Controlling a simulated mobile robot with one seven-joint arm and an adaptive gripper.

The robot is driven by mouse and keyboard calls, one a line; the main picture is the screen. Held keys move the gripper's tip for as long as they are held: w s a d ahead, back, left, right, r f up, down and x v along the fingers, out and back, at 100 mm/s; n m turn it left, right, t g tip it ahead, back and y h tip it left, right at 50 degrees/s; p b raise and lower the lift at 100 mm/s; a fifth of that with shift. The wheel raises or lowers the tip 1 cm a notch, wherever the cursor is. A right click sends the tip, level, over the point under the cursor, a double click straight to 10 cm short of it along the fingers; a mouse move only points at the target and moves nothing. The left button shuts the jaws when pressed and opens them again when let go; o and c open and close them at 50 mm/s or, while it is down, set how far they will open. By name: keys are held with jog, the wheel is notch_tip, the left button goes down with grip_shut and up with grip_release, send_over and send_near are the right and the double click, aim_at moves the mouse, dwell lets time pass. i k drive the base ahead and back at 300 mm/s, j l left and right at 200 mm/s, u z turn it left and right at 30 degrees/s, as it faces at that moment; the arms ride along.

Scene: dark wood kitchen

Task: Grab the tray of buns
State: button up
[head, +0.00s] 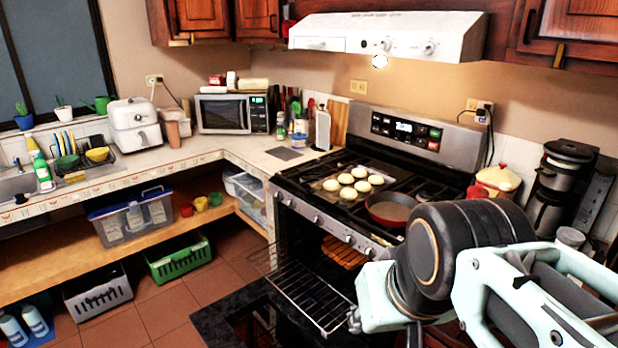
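Several round pale buns (347,189) sit in rows on a dark, flat tray (322,187) on the left part of the stove top. The tray's edges are hard to make out against the black grates. Browned food (343,252) also shows inside the open oven, partly hidden; I cannot tell exactly what it is. My arm fills the lower right, in front of the stove and apart from the tray. My gripper's fingers do not show.
The oven (319,230) stands open, with a wire rack (312,300) sticking out in front. A red pan (391,207) sits right of the buns. A coffee maker (560,188) and a lidded jar (500,180) stand at right.

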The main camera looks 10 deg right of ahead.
aim_at(349, 187)
jog(key=i+l+u, duration=0.35)
jog(key=l, duration=0.35)
jog(key=i+l+u, duration=0.35)
jog(key=l, duration=0.45)
jog(key=i+z, duration=0.25)
jog(key=i+j, duration=0.05)
